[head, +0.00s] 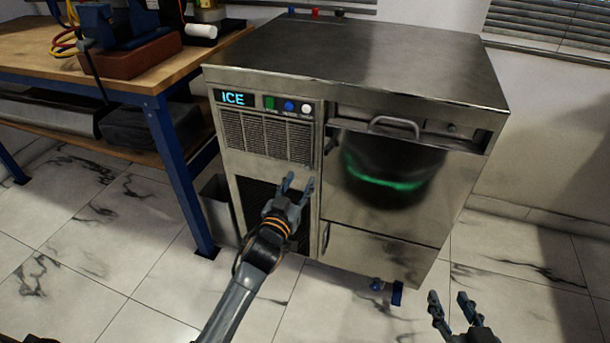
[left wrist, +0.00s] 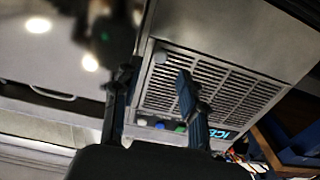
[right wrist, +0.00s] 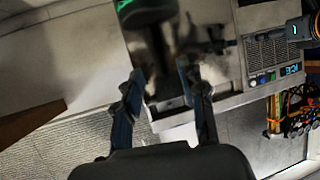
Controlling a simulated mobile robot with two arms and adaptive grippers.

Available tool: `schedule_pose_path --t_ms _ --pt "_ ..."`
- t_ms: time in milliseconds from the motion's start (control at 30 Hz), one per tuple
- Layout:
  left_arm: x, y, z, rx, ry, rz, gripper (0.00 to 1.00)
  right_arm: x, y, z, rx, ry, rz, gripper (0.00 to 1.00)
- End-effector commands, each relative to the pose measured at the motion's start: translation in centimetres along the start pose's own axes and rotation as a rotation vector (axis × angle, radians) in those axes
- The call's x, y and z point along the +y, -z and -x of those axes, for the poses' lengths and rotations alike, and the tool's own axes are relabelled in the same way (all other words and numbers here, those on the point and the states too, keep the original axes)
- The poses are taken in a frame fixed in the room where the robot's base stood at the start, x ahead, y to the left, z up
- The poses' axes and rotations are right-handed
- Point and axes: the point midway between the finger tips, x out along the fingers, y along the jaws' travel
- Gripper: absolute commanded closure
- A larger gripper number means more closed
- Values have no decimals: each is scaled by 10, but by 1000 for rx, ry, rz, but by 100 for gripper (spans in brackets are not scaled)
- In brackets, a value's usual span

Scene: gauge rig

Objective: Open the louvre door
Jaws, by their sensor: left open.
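The louvre door (head: 268,137) is a slatted metal panel on the upper left front of the steel ice machine. It looks shut, flush with the front. It also shows in the left wrist view (left wrist: 225,90), with a small round grey knob (left wrist: 160,57) near one corner. My left gripper (head: 297,186) is open and empty, in front of the machine just below the door's lower right corner. In the left wrist view its fingers (left wrist: 150,84) stand apart, one overlapping the slats; contact cannot be told. My right gripper (head: 449,299) is open and empty, low at the right.
The ice machine's steel top (head: 370,55) is mostly clear. A bin door with a bar handle (head: 394,122) is right of the louvre door. A dark opening lies below the louvre door. A blue-legged workbench (head: 165,150) stands close at the left. Tiled floor is free in front.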

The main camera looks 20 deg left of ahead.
Motion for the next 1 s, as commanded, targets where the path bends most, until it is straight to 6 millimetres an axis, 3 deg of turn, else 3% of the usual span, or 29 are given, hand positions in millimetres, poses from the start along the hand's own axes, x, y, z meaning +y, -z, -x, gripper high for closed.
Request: schedule_pose_path --t_ms 100,333,767,967,1000 --pt "0 -1 -21 3 -1 -3 58 -3 22 -4 126 7 0 60" --pt "0 -2 -45 0 0 -2 58 -8 55 -1 298 17 -2 60" --pt "0 0 -51 -1 0 -1 58 -9 66 2 351 21 -3 60" --pt "0 0 -51 -1 0 -1 99 -9 65 2 350 20 -3 60" --pt "0 0 -51 -1 0 -1 100 -9 66 2 350 20 -3 60"
